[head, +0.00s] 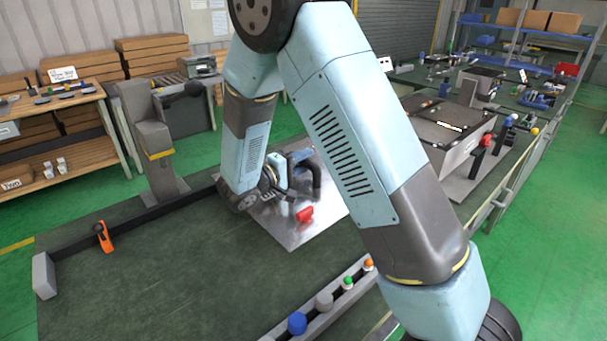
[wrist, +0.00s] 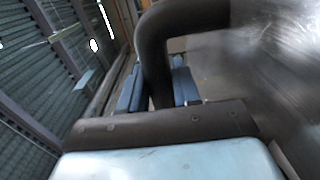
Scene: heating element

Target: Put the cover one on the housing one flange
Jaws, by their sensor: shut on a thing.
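My gripper (wrist: 158,88) shows two blue fingers in the wrist view, one on each side of a dark curved bar (wrist: 152,45). It is shut on this bar, which bends over to the right. In the head view the dark bar (head: 315,176) stands as an arch beside my wrist, above a shiny metal plate (head: 328,207). I cannot tell from these frames whether the bar belongs to cover one. The housing one flange is not clearly identifiable; my arm hides much of the middle of the head view.
A red part (head: 305,214) sits on the plate near my wrist. A rail with coloured buttons (head: 324,302) runs along the front. An orange clamp (head: 104,237) is on a dark bar at left. A cluttered bench (head: 440,122) stands at right. The dark mat at front left is clear.

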